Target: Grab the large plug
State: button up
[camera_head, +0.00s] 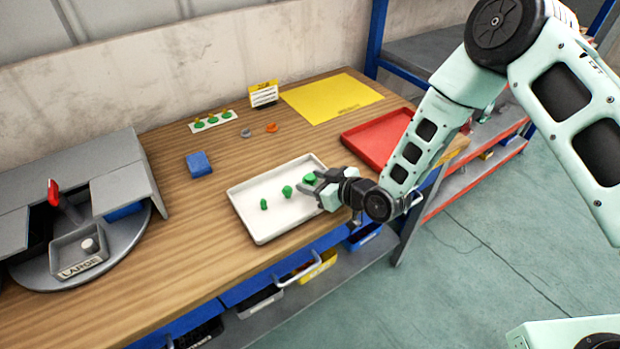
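Three green plugs stand in a row in the white tray on the bench: a small one (264,204) at the left, a middle one (287,191), and the one at the right (309,177), which looks the largest. My gripper (311,185) is low over the right end of the tray, close to the right plug. Its fingers look apart, and I see no plug lifted. The right plug is partly hidden by the fingers, and I cannot tell whether they touch it.
The white tray (256,234) has a raised rim. A grey bin labelled LARGE (82,266) with a pale round piece stands at the left. A red tray (362,137), yellow mat (325,100), blue block (199,164) and card with green pieces (212,122) lie around. Bare wood separates them.

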jog(key=c, duration=0.7)
jog(key=shift+o, duration=0.2)
